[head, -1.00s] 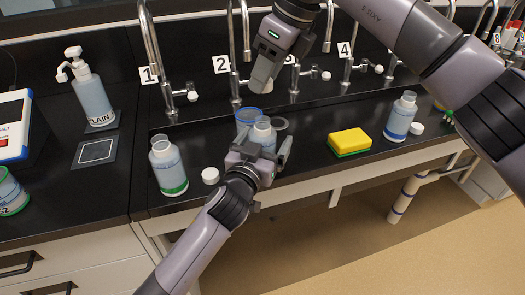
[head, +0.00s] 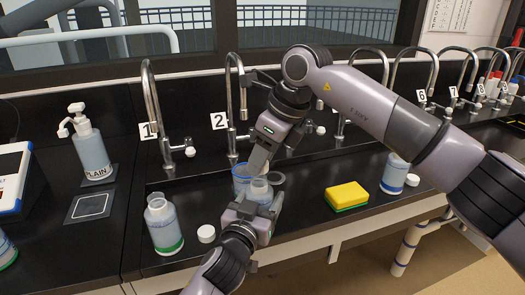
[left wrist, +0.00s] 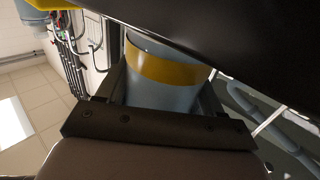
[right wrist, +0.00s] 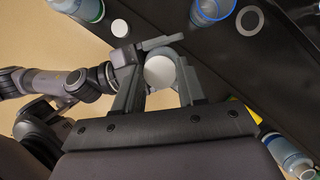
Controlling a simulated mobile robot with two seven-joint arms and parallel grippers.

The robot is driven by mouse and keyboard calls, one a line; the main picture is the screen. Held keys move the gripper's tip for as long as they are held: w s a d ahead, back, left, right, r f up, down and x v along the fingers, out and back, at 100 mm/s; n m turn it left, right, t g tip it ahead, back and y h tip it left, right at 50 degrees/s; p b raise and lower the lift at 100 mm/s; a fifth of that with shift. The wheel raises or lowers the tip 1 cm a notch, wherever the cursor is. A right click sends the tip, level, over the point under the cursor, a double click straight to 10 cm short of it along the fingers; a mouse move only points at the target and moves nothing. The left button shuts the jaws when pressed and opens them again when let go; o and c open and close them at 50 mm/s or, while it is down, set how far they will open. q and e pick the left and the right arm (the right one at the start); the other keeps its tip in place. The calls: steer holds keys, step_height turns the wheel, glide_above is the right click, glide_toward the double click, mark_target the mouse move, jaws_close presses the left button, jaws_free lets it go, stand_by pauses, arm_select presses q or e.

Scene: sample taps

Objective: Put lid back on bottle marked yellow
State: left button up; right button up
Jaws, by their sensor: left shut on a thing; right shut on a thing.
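The bottle with the yellow band (left wrist: 163,68) is between the fingers of my left gripper (left wrist: 160,92), which is shut on it. In the head view this bottle (head: 259,190) is upright near the counter's front edge, its band hidden by my left gripper (head: 254,208). My right gripper (head: 260,160) is just above the bottle's mouth. In the right wrist view my right gripper (right wrist: 160,80) is shut on a round white lid (right wrist: 160,72), which overlaps the bottle top below. I cannot tell whether lid and bottle touch.
A blue-rimmed beaker (head: 240,180) stands right behind the bottle, near a grey ring (head: 278,181). An open green-banded bottle (head: 163,226) and a loose white lid (head: 206,233) are to the left. A sponge (head: 347,195) and a blue-banded bottle (head: 395,174) are to the right.

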stand_by(0.3)
steer(key=shift+f, duration=0.85)
steer(key=shift+f, duration=0.6)
